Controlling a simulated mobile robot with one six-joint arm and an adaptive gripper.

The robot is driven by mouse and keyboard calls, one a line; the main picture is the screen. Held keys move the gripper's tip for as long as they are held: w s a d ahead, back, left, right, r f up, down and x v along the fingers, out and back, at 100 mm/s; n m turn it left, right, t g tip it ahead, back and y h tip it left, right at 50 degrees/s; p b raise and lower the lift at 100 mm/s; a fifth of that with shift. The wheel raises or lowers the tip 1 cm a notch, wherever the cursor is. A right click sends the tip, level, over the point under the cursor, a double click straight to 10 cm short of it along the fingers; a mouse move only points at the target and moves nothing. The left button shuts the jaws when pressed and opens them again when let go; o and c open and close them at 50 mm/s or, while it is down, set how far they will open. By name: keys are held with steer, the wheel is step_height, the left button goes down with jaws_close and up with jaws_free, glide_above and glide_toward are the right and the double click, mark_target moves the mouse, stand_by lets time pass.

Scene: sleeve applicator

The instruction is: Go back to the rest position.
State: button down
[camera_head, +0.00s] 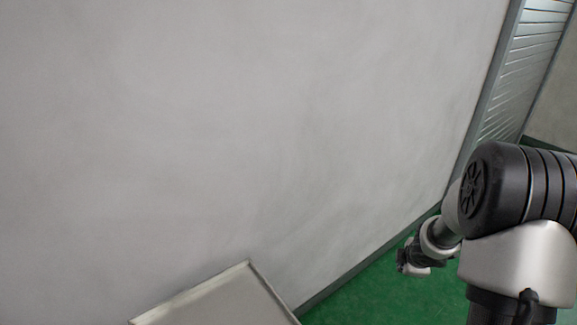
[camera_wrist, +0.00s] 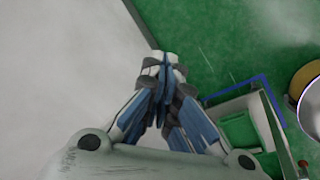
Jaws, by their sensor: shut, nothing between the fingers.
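My gripper (camera_wrist: 164,68) shows in the wrist view, its fingers drawn together with nothing between them. It hangs over the line where the pale surface meets the green floor. In the head view my arm is at the right, and its far end is small and partly hidden behind the nearer arm links. The fingertips cannot be made out there.
The head view shows a large pale wall (camera_head: 240,130), a shuttered door (camera_head: 525,60) at upper right, green floor (camera_head: 360,290) and a light panel edge (camera_head: 195,291) at the bottom. The wrist view shows a crate (camera_wrist: 272,118) with something green inside and a round yellow-rimmed object (camera_wrist: 303,78) at right.

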steer(key=s+a+r+m+h, duration=0.15)
steer(key=s+r+m, duration=0.3)
steer(key=r, duration=0.65)
steer(key=s+a+r+m+h, duration=0.1)
steer(key=s+a+r+m, duration=0.3)
steer(key=r, duration=0.6)
steer(key=s+a+r+m+y, duration=0.1)
steer(key=s+a+m+y, duration=0.1)
steer(key=s+a, duration=0.5)
steer(key=s+a+r+m+y, duration=0.2)
steer(key=s+a+m, duration=0.2)
steer(key=s, duration=1)
steer(key=a, duration=0.2)
steer(key=shift+s+a+r+g, duration=0.2)
steer(key=shift+a+g, duration=0.1)
steer(key=shift+a, duration=0.1)
steer(key=shift+m+y, duration=0.25)
